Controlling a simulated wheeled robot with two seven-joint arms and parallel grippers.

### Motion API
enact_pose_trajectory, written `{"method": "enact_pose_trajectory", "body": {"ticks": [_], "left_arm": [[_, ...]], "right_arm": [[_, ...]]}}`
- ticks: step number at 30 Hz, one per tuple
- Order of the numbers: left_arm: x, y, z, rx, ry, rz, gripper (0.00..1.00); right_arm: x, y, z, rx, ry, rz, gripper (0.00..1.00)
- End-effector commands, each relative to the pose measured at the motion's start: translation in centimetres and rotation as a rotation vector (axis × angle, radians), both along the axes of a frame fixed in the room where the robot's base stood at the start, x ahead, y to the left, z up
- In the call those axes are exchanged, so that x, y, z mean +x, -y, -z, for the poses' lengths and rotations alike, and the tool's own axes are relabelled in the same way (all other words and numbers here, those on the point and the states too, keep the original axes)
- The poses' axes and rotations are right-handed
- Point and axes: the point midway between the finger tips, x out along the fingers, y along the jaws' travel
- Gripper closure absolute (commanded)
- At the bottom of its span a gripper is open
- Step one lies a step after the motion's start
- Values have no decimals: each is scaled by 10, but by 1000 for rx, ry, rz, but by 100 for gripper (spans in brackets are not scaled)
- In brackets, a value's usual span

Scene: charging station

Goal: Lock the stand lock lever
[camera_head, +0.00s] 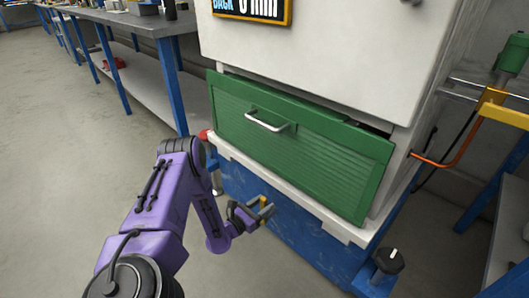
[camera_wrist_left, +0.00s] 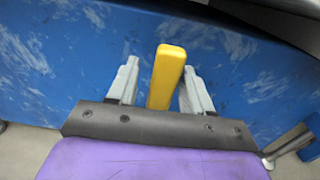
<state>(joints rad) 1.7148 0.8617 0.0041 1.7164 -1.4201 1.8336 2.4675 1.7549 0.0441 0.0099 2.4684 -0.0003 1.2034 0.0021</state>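The yellow lever (camera_wrist_left: 167,75) stands out against the scratched blue base, which I take to be the stand. It shows small in the head view (camera_head: 264,201), partly behind my gripper. My left gripper (camera_wrist_left: 160,88) comes in from below with its two grey fingers apart. The lever lies between the fingers, closer to the right one, with a clear gap to the left one. Whether the right finger touches it I cannot tell. In the head view my left gripper (camera_head: 260,211) is at the blue base (camera_head: 310,250). My right gripper is not seen.
A green drawer front (camera_head: 300,145) with a metal handle (camera_head: 266,121) tilts out above the base. A red knob (camera_head: 203,135) and a black knob (camera_head: 389,260) flank the base. A workbench (camera_head: 140,22) stands at the upper left. Floor at the left is clear.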

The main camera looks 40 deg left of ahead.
Motion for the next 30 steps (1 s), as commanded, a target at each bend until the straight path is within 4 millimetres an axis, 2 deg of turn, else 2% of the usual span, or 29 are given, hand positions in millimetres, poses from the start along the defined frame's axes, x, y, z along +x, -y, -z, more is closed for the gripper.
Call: {"method": "enact_pose_trajectory", "body": {"ticks": [10,13,18,22,25,30], "left_arm": [[0,3,-2,1,2,7,47],[-16,3,-3,1,0,5,47],[-60,2,-3,0,-2,2,47],[-86,1,-2,1,0,2,47],[-99,2,-2,1,0,3,47],[-104,2,-1,1,2,3,47]], "right_arm": [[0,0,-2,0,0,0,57],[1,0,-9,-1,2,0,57],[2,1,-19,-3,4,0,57],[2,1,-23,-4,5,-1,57],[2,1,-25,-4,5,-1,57],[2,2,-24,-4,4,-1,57]]}}
